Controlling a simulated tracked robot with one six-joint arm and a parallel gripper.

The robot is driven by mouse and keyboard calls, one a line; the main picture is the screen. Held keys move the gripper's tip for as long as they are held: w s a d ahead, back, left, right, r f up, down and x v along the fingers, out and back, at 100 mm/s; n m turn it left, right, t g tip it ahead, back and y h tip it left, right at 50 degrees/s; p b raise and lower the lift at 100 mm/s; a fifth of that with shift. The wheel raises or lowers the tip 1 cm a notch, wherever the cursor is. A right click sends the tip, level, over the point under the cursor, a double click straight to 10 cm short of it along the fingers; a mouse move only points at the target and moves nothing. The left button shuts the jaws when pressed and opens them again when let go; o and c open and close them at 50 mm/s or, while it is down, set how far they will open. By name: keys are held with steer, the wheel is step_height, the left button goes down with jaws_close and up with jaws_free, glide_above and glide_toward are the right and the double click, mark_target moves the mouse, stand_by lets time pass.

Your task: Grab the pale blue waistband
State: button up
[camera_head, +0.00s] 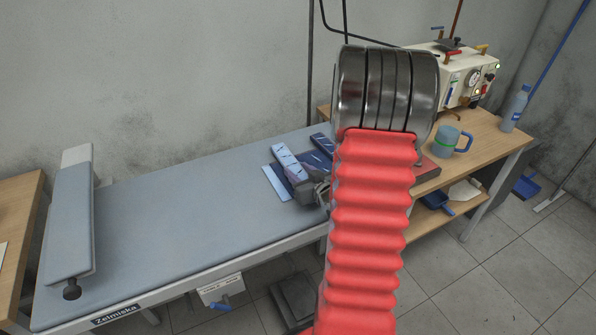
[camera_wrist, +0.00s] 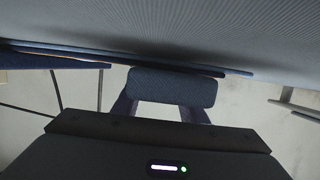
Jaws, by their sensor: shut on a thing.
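The pale blue waistband (camera_head: 273,184) is a flat, light strip near the right part of the long grey-blue board. My gripper (camera_head: 304,188) is right beside it, at its right side, and looks shut on it. The contact is small and partly hidden by my arm in the head view.
The wooden table at right holds a mug (camera_head: 445,141), a bottle (camera_head: 515,108) and a control box (camera_head: 455,75).

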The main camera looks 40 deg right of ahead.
mark_target(299, 173)
steer(key=shift+r, duration=0.1)
step_height(299, 173, up, 10)
stand_by(0.6)
